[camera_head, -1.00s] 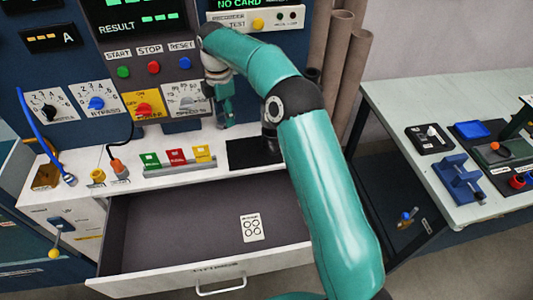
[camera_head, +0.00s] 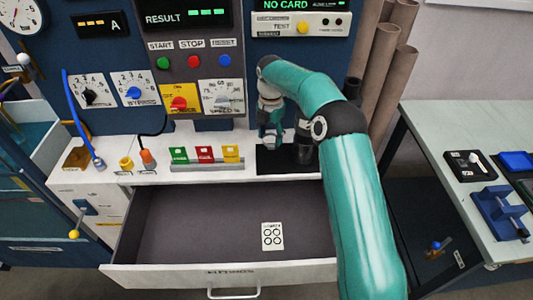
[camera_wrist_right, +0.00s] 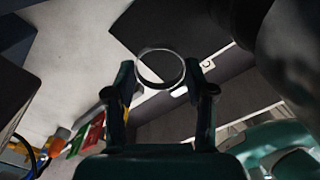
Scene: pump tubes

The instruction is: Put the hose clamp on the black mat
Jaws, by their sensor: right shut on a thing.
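The hose clamp (camera_wrist_right: 161,84) is a thin metal ring held between the fingertips of my right gripper (camera_wrist_right: 167,70) in the right wrist view. In the head view I cannot make the clamp out. The right gripper (camera_head: 271,142) points down there, at the left part of the black mat (camera_head: 287,166). The mat lies flat on the white worktop behind the open drawer and also shows beyond the ring in the wrist view (camera_wrist_right: 190,28). The ring appears above the worktop; the exact gap to the mat cannot be told. My left gripper is out of view.
Green, red and yellow tags stand in a rack (camera_head: 207,166) left of the mat. An open drawer (camera_head: 220,215) holding a card (camera_head: 273,236) is in front. Brown tubes (camera_head: 385,70) stand behind on the right. A control panel (camera_head: 150,60) rises at the back.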

